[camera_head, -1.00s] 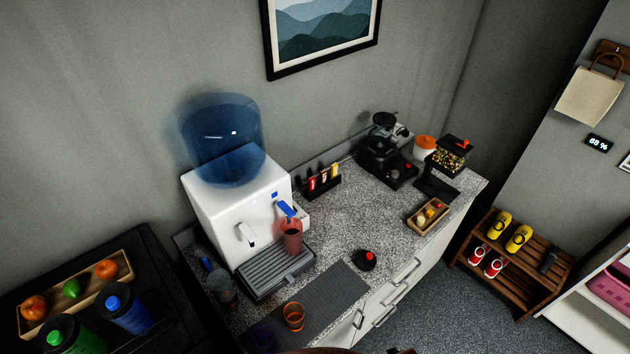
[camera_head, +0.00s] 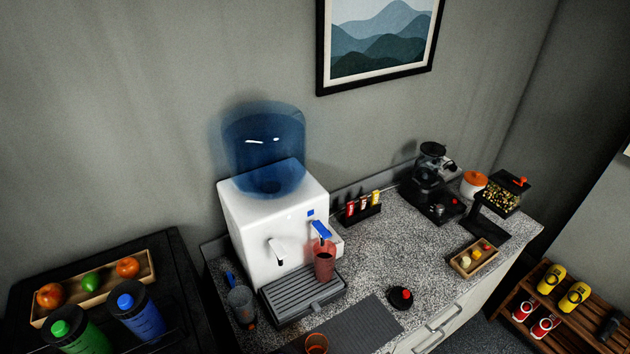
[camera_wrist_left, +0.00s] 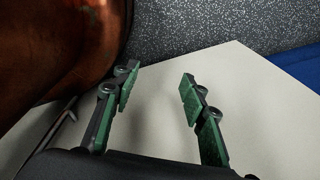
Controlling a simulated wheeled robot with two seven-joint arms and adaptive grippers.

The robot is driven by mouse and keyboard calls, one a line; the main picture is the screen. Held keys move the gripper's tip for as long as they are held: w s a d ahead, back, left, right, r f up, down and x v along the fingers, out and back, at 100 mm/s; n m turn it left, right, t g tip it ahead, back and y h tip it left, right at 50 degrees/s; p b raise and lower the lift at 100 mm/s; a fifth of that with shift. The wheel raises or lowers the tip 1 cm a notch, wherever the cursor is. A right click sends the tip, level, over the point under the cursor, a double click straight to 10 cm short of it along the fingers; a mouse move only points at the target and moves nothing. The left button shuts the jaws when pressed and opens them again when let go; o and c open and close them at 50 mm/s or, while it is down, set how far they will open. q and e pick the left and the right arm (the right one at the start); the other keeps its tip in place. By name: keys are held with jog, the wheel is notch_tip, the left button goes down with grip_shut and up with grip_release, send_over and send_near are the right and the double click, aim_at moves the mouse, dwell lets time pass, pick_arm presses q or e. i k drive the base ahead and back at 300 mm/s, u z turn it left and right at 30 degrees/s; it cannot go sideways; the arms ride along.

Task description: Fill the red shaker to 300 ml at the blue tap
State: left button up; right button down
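The red shaker (camera_head: 324,262) is a translucent red cup. It stands upright on the drip tray (camera_head: 304,297) of the white water dispenser (camera_head: 262,220), below the blue tap (camera_head: 321,230). Its fill level cannot be read at this size. My left gripper (camera_wrist_left: 158,95) shows only in the left wrist view. Its green-padded fingers are apart with nothing between them, over a pale surface. My right gripper is not in view, and neither gripper shows near the shaker.
A grey shaker (camera_head: 241,305) stands left of the tray, and an orange glass (camera_head: 316,344) sits at the front. A black-and-red round item (camera_head: 401,297) lies on the counter. Green and blue bottles stand far left.

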aim_at(324, 232)
jog(key=u, duration=1.6)
jog(key=k, duration=1.3)
jog(key=z, duration=0.85)
jog(key=i, duration=1)
jog(key=u, duration=0.05)
